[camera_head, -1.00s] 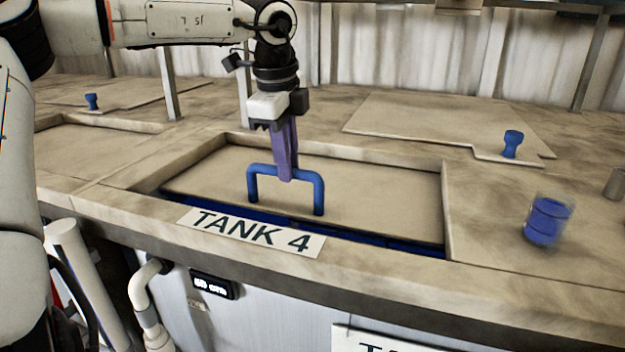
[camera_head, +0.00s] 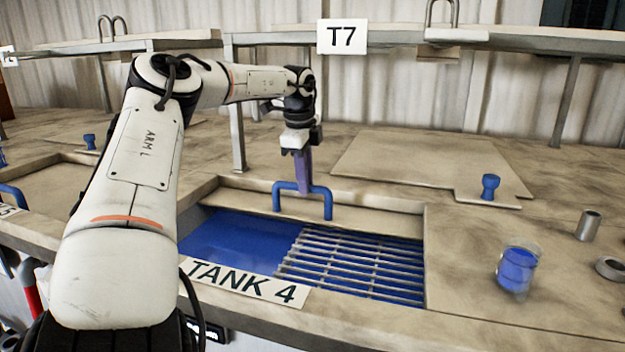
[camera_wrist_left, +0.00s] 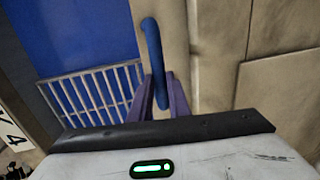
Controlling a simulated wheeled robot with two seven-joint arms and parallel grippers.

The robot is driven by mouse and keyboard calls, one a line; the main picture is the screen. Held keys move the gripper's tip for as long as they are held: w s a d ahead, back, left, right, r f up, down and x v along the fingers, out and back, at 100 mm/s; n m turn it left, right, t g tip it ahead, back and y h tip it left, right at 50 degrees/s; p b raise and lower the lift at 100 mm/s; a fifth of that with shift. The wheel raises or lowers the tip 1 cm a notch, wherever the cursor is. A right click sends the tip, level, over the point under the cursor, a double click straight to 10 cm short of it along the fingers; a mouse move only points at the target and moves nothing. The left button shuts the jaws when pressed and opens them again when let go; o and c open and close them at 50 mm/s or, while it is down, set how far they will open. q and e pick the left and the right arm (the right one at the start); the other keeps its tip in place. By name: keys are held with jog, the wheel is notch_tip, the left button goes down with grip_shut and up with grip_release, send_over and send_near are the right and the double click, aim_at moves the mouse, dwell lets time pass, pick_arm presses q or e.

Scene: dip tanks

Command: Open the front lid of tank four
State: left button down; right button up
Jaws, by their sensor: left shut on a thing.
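The front lid of tank four (camera_head: 350,206) is a beige panel slid toward the back of its opening, with only a narrow strip showing. Its blue U-shaped handle (camera_head: 328,204) stands on it. My left gripper (camera_head: 304,188) comes down from above with purple fingers and is shut on the handle's top bar. In the left wrist view, the blue handle (camera_wrist_left: 154,60) passes between the purple fingers. In front of the lid the tank is open, showing blue liquid (camera_head: 235,240) and a metal grating (camera_head: 350,262). My right gripper is not in view.
A TANK 4 label (camera_head: 245,282) lies on the front rim. A flat back lid (camera_head: 420,163) with a blue knob (camera_head: 490,186) is behind. A beaker of blue liquid (camera_head: 517,270) and a metal cylinder (camera_head: 588,225) stand at right.

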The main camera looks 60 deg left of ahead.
pick_arm(q)
jog(key=shift+w+r, duration=0.1)
jog(key=c, duration=1.7)
grip_release()
jog(key=shift+o, duration=0.2)
notch_tip(320, 180, up, 10)
jog(key=s+d, duration=0.1)
jog(key=shift+s+d+b, duration=0.25)
jog(key=shift+b, duration=0.15)
